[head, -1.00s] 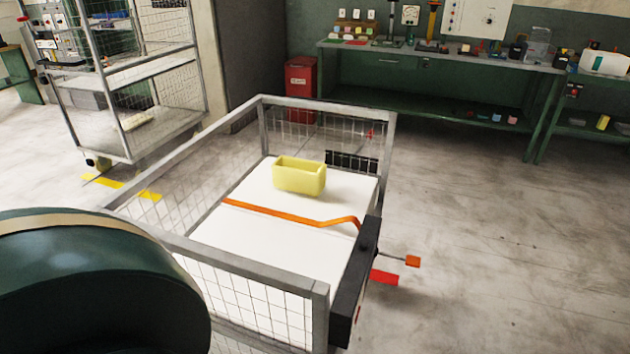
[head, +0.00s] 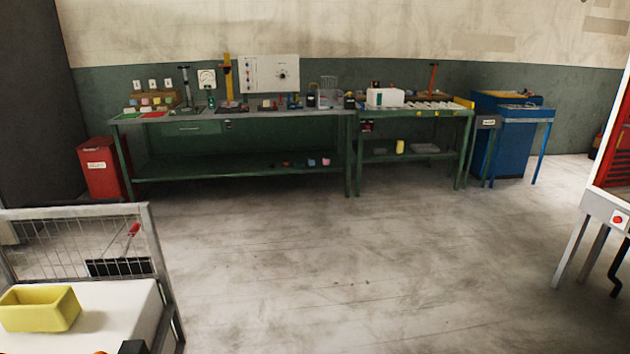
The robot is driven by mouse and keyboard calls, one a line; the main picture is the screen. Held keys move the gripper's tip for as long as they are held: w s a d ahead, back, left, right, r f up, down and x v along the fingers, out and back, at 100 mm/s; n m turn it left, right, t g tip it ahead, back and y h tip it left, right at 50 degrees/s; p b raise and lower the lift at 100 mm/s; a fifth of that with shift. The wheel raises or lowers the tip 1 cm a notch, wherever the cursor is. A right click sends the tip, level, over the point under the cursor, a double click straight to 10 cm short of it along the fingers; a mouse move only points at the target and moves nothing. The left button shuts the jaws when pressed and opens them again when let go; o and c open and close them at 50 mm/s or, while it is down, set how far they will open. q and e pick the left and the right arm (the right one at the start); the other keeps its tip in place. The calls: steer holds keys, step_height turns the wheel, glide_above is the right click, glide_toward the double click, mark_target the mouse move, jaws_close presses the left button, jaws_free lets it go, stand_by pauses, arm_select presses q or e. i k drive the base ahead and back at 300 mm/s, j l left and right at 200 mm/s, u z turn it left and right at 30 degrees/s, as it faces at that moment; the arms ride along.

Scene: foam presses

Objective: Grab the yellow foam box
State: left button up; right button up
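The yellow foam box (head: 52,312) is an open-topped rectangular block, upright on a white surface (head: 120,300) inside a grey wire-mesh cart (head: 150,240). It is at the lower left of the head view, close to the left picture edge. The front of the cart is cut off by the frame.
A long green workbench (head: 240,160) with tools stands against the back wall, a red bin (head: 103,168) at its left end. A blue bench (head: 505,135) is back right. A grey-framed machine (head: 605,212) with a red button cuts in at right. The middle floor is clear.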

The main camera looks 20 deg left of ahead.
mark_target(45, 308)
steer(key=i+u, duration=0.15)
steer(key=i, duration=0.4)
steer(key=i+l+u, duration=0.2)
steer(key=i, duration=0.3)
steer(key=i+u, duration=0.15)
steer(key=i, duration=0.4)
steer(key=i+j+u, duration=0.1)
steer(key=i+u, duration=0.6)
steer(key=u, duration=0.2)
steer(key=i+l+u, duration=0.1)
steer(key=i+u, duration=0.2)
steer(key=u, duration=0.2)
steer(key=i+j+u, duration=0.1)
steer(key=u, duration=0.3)
steer(key=i+u, duration=0.55)
steer(key=u, duration=0.2)
steer(key=i+u, duration=0.2)
steer(key=u, duration=0.15)
steer(key=i+l+u, duration=0.15)
steer(key=i, duration=0.2)
